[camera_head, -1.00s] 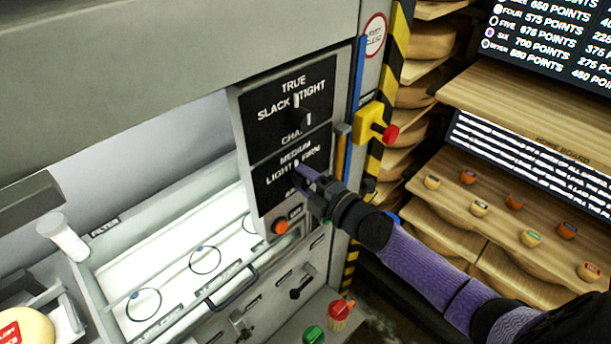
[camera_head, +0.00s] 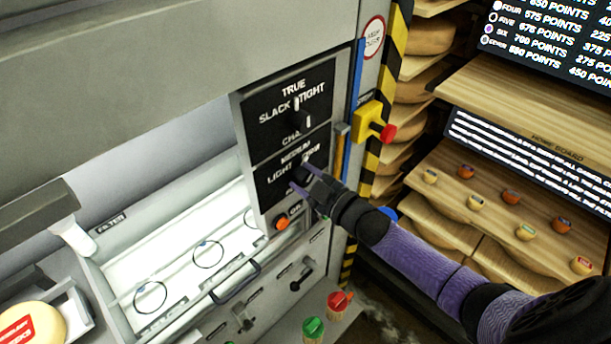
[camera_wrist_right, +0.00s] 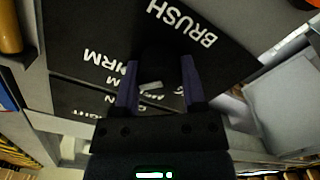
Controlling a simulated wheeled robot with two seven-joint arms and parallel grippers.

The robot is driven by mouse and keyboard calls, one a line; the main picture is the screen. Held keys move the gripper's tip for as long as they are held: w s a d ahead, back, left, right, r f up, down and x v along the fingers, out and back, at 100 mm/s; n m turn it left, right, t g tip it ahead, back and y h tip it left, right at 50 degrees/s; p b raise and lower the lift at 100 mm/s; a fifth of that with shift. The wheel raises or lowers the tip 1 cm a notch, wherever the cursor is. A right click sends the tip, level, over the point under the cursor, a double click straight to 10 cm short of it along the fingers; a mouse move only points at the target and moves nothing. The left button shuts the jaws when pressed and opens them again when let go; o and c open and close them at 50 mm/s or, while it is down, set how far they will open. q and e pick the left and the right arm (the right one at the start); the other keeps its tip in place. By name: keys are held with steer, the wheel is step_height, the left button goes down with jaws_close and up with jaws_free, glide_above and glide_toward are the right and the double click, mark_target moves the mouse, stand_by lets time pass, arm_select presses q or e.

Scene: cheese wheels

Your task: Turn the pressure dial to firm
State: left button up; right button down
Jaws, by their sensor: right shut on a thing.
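The pressure dial sits on the lower black panel (camera_head: 262,185) of the machine, marked MEDIUM at the top, LIGHT at left and FIRM at right. My right gripper (camera_head: 306,176) is at this dial and hides most of its knob. In the right wrist view the two fingers (camera_wrist_right: 157,85) are shut on the dark knob, with a short pale mark between them. The FIRM lettering shows beside the fingers, and BRUSH shows above them. Exactly where the dial points is hard to tell. My left gripper is not in view.
Above is another dial (camera_head: 299,112), marked SLACK, TRUE and TIGHT. A yellow box with a red button (camera_head: 371,124) is at right. An orange button (camera_head: 282,222) lies just below my gripper. Shelves with cheese wheels (camera_head: 430,40) stand beyond a striped post.

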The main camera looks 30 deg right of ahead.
steer(key=shift+m, duration=0.5)
steer(key=shift+c, duration=0.9)
jaws_free()
steer(key=v, duration=1)
